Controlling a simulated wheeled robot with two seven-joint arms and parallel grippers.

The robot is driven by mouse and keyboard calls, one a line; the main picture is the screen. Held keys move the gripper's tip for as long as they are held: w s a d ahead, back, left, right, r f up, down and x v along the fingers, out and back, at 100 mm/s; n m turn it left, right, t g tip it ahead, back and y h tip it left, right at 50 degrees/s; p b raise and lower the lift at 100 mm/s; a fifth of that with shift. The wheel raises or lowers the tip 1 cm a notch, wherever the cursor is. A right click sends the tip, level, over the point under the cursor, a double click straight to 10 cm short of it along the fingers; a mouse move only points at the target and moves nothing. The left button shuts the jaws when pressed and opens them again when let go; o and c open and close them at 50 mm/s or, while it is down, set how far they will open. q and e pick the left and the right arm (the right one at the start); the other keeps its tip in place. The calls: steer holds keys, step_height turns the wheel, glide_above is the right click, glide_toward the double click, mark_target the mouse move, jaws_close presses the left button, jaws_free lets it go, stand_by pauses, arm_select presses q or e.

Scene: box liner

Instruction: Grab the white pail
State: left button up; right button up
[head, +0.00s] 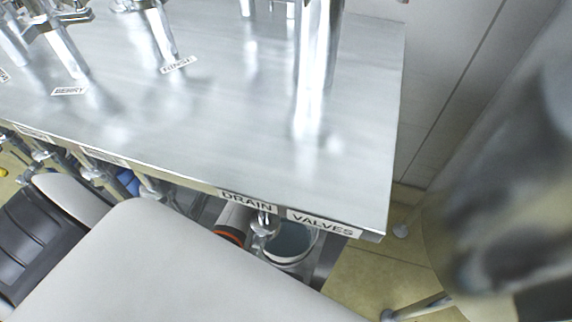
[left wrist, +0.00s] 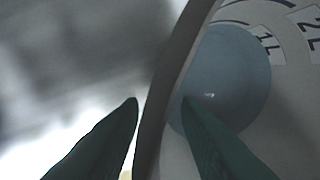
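The white pail (head: 291,243) stands under the right end of the metal table in the head view, partly hidden by the table edge and a valve. Its inside looks bluish. In the left wrist view I look down into the pail (left wrist: 285,105), with dark number marks on its inner wall and a round blue-grey area inside. My left gripper (left wrist: 160,98) has two dark fingers apart, with the pail's rim passing between them, one finger outside and one over the inside. Neither finger clearly touches the wall. My left gripper is hidden in the head view. My right gripper does not show.
The metal table (head: 350,110) carries chrome taps and labels. Its front edge, with the DRAIN VALVES sign (head: 320,223), overhangs the pail. An orange-ringed pipe (head: 232,228) is just left. Floor (head: 365,270) shows at right.

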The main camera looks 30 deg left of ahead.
arm_select(q)
steer(key=shift+f, duration=0.15)
steer(key=shift+c, duration=0.2)
jaws_close()
stand_by(1.2)
